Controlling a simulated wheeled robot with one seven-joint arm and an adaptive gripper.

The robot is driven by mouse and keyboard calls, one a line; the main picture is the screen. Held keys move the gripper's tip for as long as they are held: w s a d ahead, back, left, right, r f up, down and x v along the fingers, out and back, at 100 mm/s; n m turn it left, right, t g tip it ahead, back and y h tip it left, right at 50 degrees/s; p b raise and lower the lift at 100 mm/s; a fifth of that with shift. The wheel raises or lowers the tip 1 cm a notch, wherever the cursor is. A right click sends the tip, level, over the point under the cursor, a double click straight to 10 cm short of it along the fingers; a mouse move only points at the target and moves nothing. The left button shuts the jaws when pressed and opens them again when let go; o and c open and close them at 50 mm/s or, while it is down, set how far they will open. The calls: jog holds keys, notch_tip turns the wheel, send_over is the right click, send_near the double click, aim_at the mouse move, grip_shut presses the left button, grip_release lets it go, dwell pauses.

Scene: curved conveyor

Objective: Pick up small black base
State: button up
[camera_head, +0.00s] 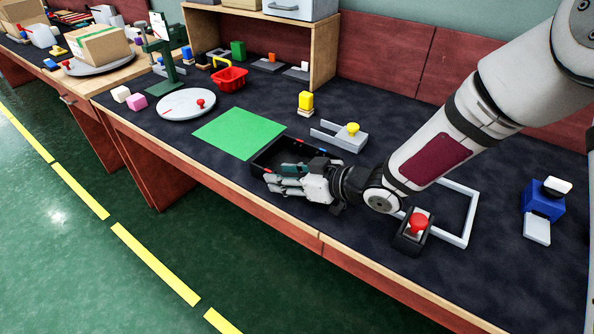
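A small black base (401,243) with a red knob (418,222) on top sits near the front edge of the table, right of centre. My gripper (271,178) is to its left, reaching across a black open tray (258,161) with its fingers pointing left. The fingers hide part of the tray's inside and its near wall. Whether they are parted or closed on something is unclear at this size. My wrist and forearm pass just behind and above the black base, and the base is apart from the fingers.
A pale square frame (467,226) lies right of the black base. A blue block (541,203) stands farther right. A grey holder with a yellow knob (352,130) is behind my gripper. A green mat (238,133), white disc (184,105) and red basket (229,78) are left.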

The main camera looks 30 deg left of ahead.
jog(key=shift+a+f, duration=0.2)
jog(key=shift+a, duration=0.25)
grip_shut()
jog(key=shift+r, duration=0.15)
